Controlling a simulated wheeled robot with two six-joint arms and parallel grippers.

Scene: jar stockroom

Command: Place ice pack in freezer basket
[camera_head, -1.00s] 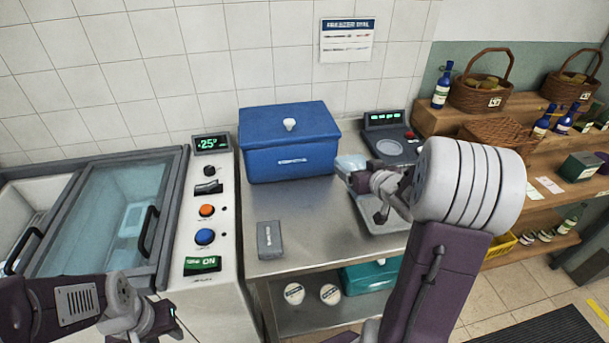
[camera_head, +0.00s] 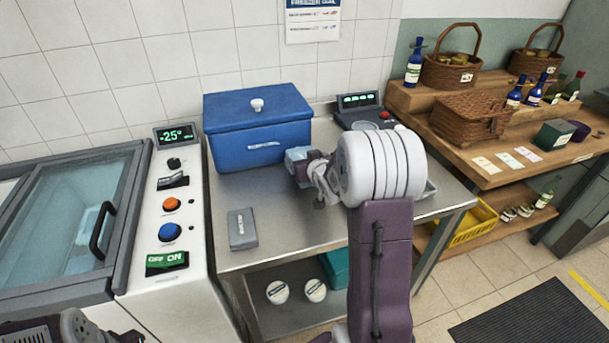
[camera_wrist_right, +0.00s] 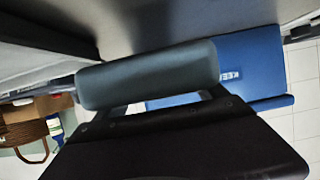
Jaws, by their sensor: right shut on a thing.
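The light blue ice pack (camera_head: 297,155) is in my right gripper (camera_head: 306,168), in front of the right end of the blue box. In the right wrist view the ice pack (camera_wrist_right: 150,76) spans the fingers as a blue-grey block. The freezer (camera_head: 62,292) stands at the left with its glass lid (camera_head: 65,220) over the part in view.
The blue lidded box (camera_head: 258,135) stands at the back of the steel bench (camera_head: 285,215). A grey block (camera_head: 242,229) lies near the bench's front left. A scale (camera_head: 362,112) stands behind my right arm. The freezer's control panel (camera_head: 172,215) borders the bench.

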